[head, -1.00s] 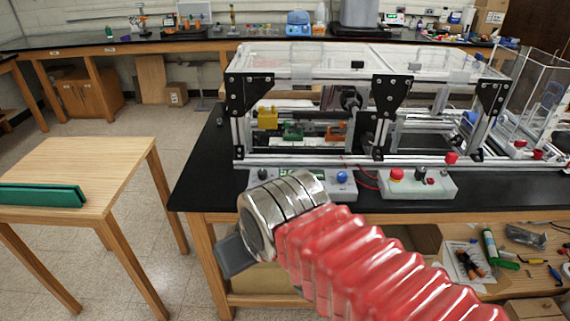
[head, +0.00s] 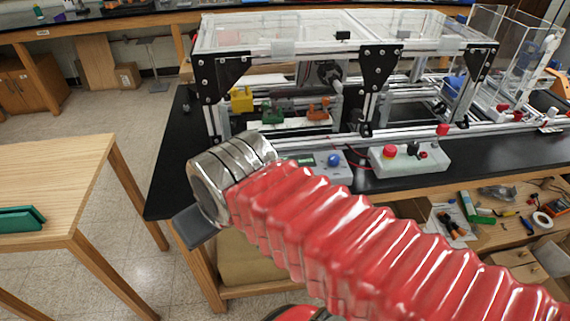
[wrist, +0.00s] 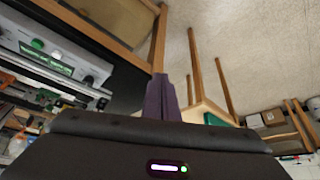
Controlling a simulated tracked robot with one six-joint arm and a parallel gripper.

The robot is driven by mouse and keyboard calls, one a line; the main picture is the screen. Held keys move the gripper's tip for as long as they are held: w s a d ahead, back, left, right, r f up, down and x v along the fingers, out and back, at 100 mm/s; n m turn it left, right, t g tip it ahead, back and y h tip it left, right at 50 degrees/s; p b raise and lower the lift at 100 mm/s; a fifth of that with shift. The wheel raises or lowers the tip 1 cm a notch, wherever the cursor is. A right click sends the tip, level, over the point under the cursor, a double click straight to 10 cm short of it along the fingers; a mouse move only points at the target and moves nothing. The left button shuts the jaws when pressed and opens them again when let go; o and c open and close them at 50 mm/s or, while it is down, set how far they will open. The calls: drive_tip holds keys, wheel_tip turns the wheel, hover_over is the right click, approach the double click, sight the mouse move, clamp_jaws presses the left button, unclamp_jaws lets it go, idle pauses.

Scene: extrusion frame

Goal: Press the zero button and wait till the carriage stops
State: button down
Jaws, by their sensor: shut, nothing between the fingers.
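A pale control box (head: 345,172) with a small display and a blue button (head: 334,160) stands at the bench front, partly hidden by my red-sleeved arm. The wrist view shows a control panel with a green display (wrist: 55,62) and a green button (wrist: 38,43) at the upper left. Which button is the zero button cannot be read. My gripper (head: 192,232) is shut and empty, left of the control box and in front of the bench edge. Its dark fingers (wrist: 161,97) touch nothing visible. Inside the extrusion frame (head: 345,50) are green (head: 272,115) and orange (head: 318,110) parts; the carriage is not clearly distinguishable.
A second box (head: 410,160) with a red mushroom button (head: 390,152) stands to the right. A wooden table (head: 60,180) with a green object (head: 20,219) is at left. Open floor lies between table and bench. A lower shelf (head: 475,240) holds tools.

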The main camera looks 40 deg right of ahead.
drive_tip(key=w+d+r+m+g+h, duration=0.1)
drive_tip(key=w+d+r+m, duration=0.1)
drive_tip(key=d, duration=1.1)
drive_tip(key=w+d+r+m+g+h, duration=0.1)
drive_tip(key=w+d+m, duration=0.3)
drive_tip(key=d, duration=0.9)
drive_tip(key=shift+w+r+m+g, duration=0.4)
drive_tip(key=shift+r+m, duration=0.1)
drive_tip(key=shift+r, duration=0.1)
drive_tip(key=shift+d+f, duration=0.1)
drive_tip(key=x, duration=1.2)
drive_tip(key=shift+s+a+f, duration=0.3)
drive_tip(key=shift+s+f, duration=0.05)
drive_tip(key=shift+f, duration=0.65)
